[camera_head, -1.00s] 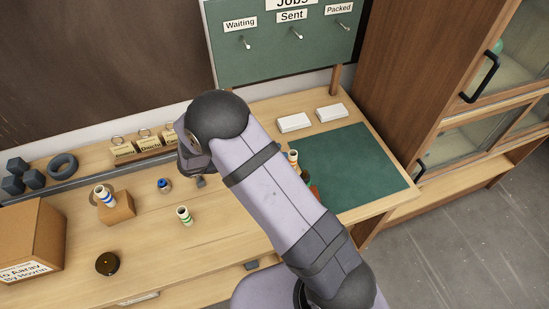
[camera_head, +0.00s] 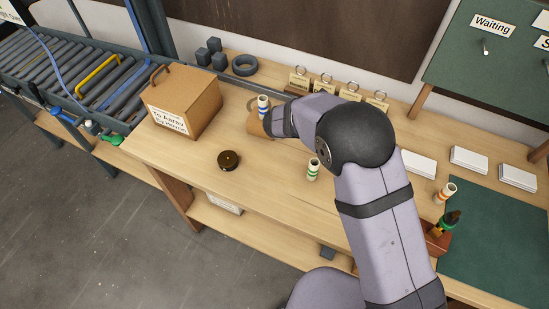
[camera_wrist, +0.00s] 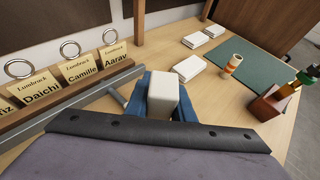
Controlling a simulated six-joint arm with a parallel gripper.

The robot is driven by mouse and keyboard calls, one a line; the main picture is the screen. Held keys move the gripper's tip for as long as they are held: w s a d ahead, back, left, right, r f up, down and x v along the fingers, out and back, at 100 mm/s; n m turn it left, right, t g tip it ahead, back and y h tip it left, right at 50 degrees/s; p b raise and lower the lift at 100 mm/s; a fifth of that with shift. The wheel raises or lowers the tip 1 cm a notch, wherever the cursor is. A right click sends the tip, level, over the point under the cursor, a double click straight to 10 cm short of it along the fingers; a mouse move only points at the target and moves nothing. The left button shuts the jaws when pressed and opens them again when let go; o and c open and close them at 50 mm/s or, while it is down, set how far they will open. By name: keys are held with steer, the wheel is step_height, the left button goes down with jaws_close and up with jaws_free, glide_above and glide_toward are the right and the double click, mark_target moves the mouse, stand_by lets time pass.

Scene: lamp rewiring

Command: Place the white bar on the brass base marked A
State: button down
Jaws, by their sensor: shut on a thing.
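My gripper (camera_wrist: 147,96) has blue fingers, shut on the white bar (camera_wrist: 162,97), a pale block that stands up between them in the wrist view. In the head view my arm hides the fingers and the bar. A dark round disc with a brassy look (camera_head: 229,161) lies on the bench left of my arm and nearer the front edge. It may be the brass base; I cannot read a letter A on it. It does not show in the wrist view.
A cardboard box (camera_head: 182,102) stands left. A blue-banded cylinder (camera_head: 263,107) stands near my wrist; a green-banded one (camera_head: 313,170) stands in front. Name tags (camera_wrist: 77,69) line the back. White boxes (camera_head: 469,159) and a green mat (camera_head: 497,252) lie right.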

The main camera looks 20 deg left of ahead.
steer(key=s+a+r+n+t+y+b, duration=0.1)
steer(key=s+a+n+y+b, duration=0.3)
steer(key=a, duration=0.7)
steer(key=s+a+r+n+t+y+b, duration=0.15)
steer(key=s+a, duration=0.35)
steer(key=a, duration=0.5)
steer(key=s+a+r+n+t+y+b, duration=0.15)
steer(key=s+a+n+y, duration=0.3)
steer(key=a, duration=0.65)
steer(key=shift+m+h, duration=0.3)
steer(key=shift+s+d+f+p, duration=0.1)
steer(key=shift+f+p, duration=0.1)
steer(key=shift+f, duration=2.4)
steer(key=shift+d+f+p, duration=0.1)
steer(key=shift+f+p, duration=0.1)
steer(key=shift+f, duration=2.4)
steer(key=shift+f, duration=0.15)
steer(key=c, duration=1.5)
jaws_free()
steer(key=shift+c, duration=0.2)
steer(key=b+v, duration=0.2)
steer(key=v, duration=1)
